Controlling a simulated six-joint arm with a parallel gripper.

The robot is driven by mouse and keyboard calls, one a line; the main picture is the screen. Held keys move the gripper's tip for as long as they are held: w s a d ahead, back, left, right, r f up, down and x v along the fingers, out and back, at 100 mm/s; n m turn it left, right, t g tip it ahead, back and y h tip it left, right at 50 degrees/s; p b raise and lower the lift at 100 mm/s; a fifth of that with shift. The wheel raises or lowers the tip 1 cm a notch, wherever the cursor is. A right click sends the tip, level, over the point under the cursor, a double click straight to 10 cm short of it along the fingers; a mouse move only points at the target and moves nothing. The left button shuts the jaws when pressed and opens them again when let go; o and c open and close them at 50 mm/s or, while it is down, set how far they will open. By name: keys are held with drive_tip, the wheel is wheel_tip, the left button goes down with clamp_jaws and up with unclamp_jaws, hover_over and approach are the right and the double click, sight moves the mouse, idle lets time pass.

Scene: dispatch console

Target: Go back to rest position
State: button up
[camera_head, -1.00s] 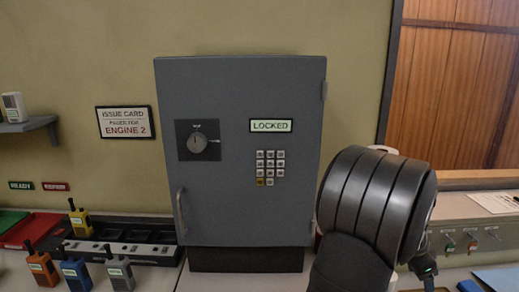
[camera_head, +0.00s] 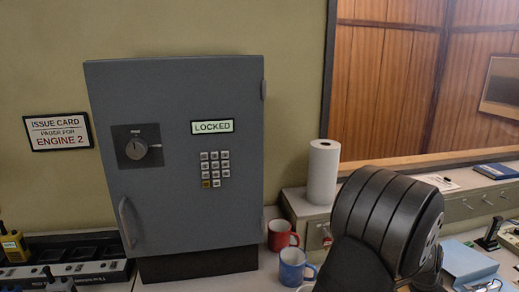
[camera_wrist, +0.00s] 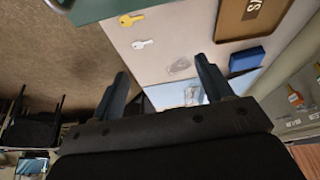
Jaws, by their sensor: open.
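My gripper (camera_wrist: 163,88) shows in the wrist view with its two fingers spread wide apart and nothing between them. Below and beyond it is a pale counter top with a yellow key (camera_wrist: 131,20) and a white key (camera_wrist: 142,44). In the head view a thick black segment of my arm (camera_head: 378,215) stands at the lower right; my gripper's fingers are not clearly visible there. The grey cabinet (camera_head: 180,100) is closed, and its display (camera_head: 212,126) reads LOCKED.
A red mug (camera_head: 281,236) and a blue mug (camera_head: 293,267) stand between cabinet and arm. A paper roll (camera_head: 322,172) stands behind. A charger rack (camera_head: 80,265) is at lower left. The wrist view shows a brown tray (camera_wrist: 250,18) and a blue box (camera_wrist: 246,59).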

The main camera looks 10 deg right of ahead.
drive_tip(key=s+d+f, duration=0.4)
drive_tip(key=s, duration=0.1)
drive_tip(key=w+f, duration=0.2)
drive_tip(key=w, duration=0.1)
drive_tip(key=w+f, duration=0.2)
drive_tip(key=w, duration=0.2)
drive_tip(key=w+f, duration=0.2)
drive_tip(key=w, duration=0.1)
drive_tip(key=shift+w, duration=0.15)
drive_tip(key=s+r, duration=0.7)
drive_tip(key=s, duration=0.4)
drive_tip(key=w+a+r, duration=0.3)
drive_tip(key=w+a, duration=0.1)
drive_tip(key=w, duration=0.1)
drive_tip(key=shift+w, duration=0.4)
